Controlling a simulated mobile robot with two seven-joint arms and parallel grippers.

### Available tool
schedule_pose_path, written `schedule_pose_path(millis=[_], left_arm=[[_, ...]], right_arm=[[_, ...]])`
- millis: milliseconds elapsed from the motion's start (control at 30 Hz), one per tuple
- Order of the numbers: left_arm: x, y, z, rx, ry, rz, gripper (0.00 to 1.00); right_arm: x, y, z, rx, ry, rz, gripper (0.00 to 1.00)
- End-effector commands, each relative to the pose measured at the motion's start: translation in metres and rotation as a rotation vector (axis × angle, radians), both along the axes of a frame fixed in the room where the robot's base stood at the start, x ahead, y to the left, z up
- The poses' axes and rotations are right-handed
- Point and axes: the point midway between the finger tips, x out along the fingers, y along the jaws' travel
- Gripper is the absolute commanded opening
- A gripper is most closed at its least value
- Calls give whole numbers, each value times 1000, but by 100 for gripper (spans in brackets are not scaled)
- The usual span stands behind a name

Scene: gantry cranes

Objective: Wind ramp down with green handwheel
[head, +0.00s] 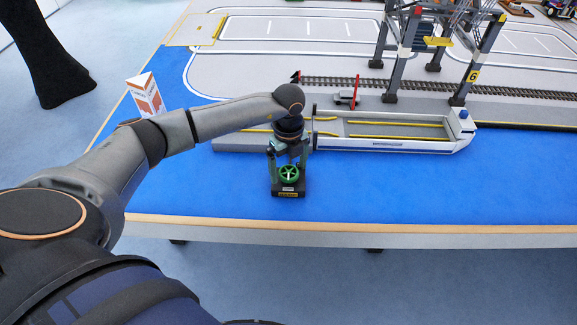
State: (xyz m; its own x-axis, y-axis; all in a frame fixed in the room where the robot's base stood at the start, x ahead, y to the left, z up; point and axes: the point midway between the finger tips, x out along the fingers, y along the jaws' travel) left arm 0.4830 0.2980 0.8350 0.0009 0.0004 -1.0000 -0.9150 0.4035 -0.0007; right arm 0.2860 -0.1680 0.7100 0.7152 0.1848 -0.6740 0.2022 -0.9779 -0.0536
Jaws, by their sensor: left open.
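A green handwheel (288,174) sits on a small black base (289,191) with a label, on the blue part of the table. My left arm reaches in from the left, and my left gripper (287,158) points down just above and around the wheel. Its fingers are apart, one on each side; whether they touch the wheel I cannot tell. The ramp is hard to make out; a barge-like grey ship (390,143) with yellow lines lies right behind the handwheel, partly hidden by my arm. My right gripper is not in view.
A grey crane (405,50) with yellow signs stands over the railway track (440,88) behind the ship. A red and white barrier (356,90) stands beside the track. A folded card (146,95) stands at the left. The blue surface right of the wheel is clear up to the wooden edge (400,227).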

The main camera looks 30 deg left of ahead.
Motion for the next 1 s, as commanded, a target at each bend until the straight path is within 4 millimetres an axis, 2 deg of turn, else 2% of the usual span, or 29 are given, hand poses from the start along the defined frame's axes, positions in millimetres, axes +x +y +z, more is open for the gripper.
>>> schedule_pose_path(millis=[167, 500, 700, 833, 1000], left_arm=[[1, -1, 10, -2, -2, -2, 96], [1, 0, 80, 0, -5, -2, 96], [0, 0, 112, 1, -3, 0, 96], [0, 0, 123, 0, -1, 0, 96], [0, 0, 126, 0, 0, 0, 96]], right_arm=[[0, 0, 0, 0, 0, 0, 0], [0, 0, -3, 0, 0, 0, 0], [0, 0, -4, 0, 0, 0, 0], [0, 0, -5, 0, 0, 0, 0], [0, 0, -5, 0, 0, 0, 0]])
